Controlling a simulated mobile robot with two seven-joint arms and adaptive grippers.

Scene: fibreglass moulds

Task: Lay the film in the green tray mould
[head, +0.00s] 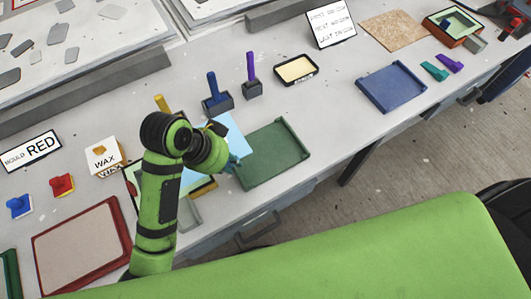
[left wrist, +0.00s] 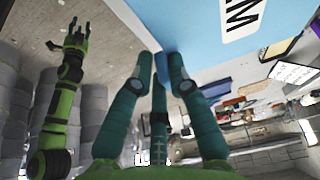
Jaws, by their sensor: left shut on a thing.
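The film is a light blue sheet (head: 230,133) beside the green tray mould, partly hidden behind my left arm in the head view. In the left wrist view the film (left wrist: 207,20) is large, with a white label ending in "M". My left gripper (head: 233,162) is shut on the film; its teal fingers (left wrist: 166,72) meet at the sheet's edge. The green tray mould (head: 272,154) lies on the table just right of the gripper, empty, with low raised walls. My right gripper (left wrist: 75,35) shows in the left wrist view, empty, fingers apart, away from the film.
Blue (head: 218,101) and purple (head: 251,75) handled tools stand behind the mould, near a cream-filled black tray (head: 296,70). A blue tray mould (head: 391,87) lies to the right. A wax box (head: 103,154) and a red-framed tray (head: 82,248) are left. Table is clear between green and blue moulds.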

